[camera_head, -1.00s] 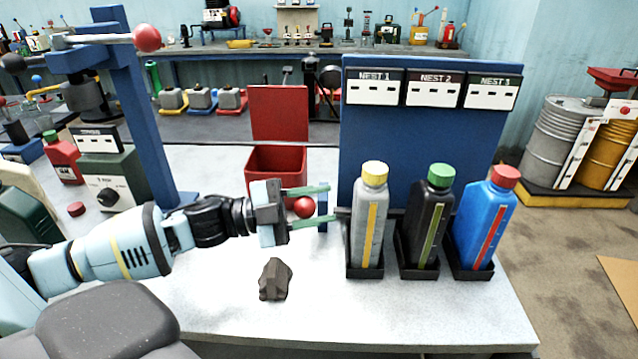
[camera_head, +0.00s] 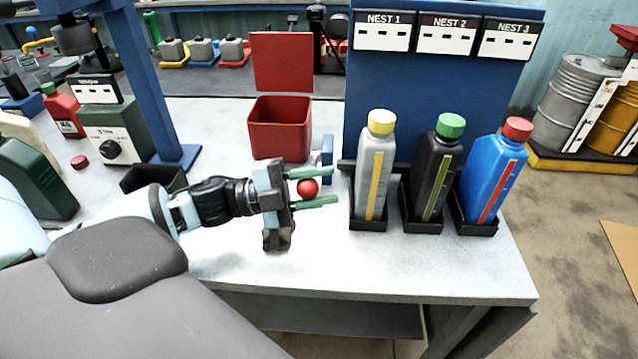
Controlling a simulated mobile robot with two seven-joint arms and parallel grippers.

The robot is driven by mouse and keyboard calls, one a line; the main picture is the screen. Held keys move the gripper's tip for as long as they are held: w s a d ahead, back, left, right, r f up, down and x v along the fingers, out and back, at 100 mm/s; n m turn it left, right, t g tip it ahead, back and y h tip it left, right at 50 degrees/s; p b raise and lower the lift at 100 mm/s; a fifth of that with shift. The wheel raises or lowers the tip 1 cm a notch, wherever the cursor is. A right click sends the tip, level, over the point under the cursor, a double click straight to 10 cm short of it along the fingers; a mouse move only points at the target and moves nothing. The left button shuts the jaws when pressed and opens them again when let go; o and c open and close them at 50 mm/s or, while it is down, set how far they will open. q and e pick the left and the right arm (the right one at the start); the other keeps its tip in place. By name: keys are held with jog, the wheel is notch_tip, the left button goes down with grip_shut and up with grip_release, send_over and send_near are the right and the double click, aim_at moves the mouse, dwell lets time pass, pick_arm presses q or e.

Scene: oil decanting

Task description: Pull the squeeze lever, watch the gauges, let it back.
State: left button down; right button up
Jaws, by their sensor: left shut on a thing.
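My left gripper (camera_head: 316,187) is shut on a red ball knob (camera_head: 308,188), the handle of the squeeze lever, with one green finger above it and one below. A short blue post (camera_head: 327,151) stands just behind; the link between knob and post is hidden. To the right stand three bottles with coloured level strips: a grey one with a yellow strip (camera_head: 374,175), a black one with a green strip (camera_head: 431,178) and a blue one with a red strip (camera_head: 491,185). Nest 1 (camera_head: 382,37), Nest 2 (camera_head: 446,40) and Nest 3 (camera_head: 507,44) panels hang above them. My right gripper is not in view.
A red open bin (camera_head: 280,130) stands behind my gripper. A dark lump (camera_head: 278,240) shows partly behind the gripper body. A blue upright (camera_head: 150,90) and a green dial box (camera_head: 117,133) stand left. The bench front right is clear.

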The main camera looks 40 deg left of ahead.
pick_arm(q)
jog(key=shift+f, duration=0.4)
jog(key=c, duration=1.2)
grip_release()
jog(key=shift+o, duration=1.3)
jog(key=shift+r, duration=0.15)
jog(key=shift+v, duration=3.95)
